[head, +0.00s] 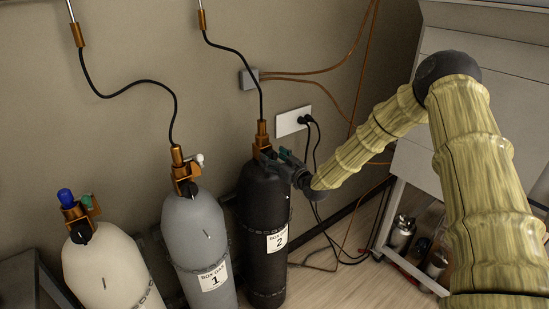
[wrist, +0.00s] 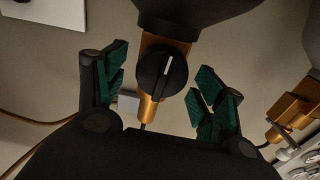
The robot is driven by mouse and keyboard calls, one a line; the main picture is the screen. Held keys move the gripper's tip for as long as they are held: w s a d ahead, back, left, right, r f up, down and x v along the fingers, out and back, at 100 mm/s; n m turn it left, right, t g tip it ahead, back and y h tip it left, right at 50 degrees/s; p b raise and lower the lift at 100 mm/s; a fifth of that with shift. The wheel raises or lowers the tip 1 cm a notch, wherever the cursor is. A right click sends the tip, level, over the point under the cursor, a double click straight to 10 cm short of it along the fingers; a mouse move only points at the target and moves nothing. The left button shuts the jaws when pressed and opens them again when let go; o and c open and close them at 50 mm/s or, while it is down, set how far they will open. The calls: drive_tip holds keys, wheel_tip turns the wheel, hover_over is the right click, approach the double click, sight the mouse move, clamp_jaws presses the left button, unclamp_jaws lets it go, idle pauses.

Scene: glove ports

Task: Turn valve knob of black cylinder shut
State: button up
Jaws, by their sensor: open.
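The black cylinder (head: 262,215) with label "2" stands against the wall, right of the grey one. Its brass valve top (head: 262,140) has a black hose rising from it. In the wrist view its round black valve knob (wrist: 162,74), with a white pointer line close to upright, sits on the brass body (wrist: 149,107). My gripper (head: 283,158) is at the top of the black cylinder, from the right. In the wrist view its green-padded fingers (wrist: 160,92) are open, one on each side of the knob, with visible gaps. In the head view the gripper hides the knob.
A grey cylinder (head: 200,240) with label "1" and a cream cylinder (head: 105,270) stand to the left. A wall socket (head: 293,121) with a plugged cord is behind my gripper. A shelf cart (head: 415,235) stands at right. Some floor (head: 325,255) is clear between, with cords.

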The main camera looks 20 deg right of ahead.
drive_tip(key=c, duration=1)
drive_tip(key=shift+o, duration=0.2)
drive_tip(key=shift+d, duration=0.15)
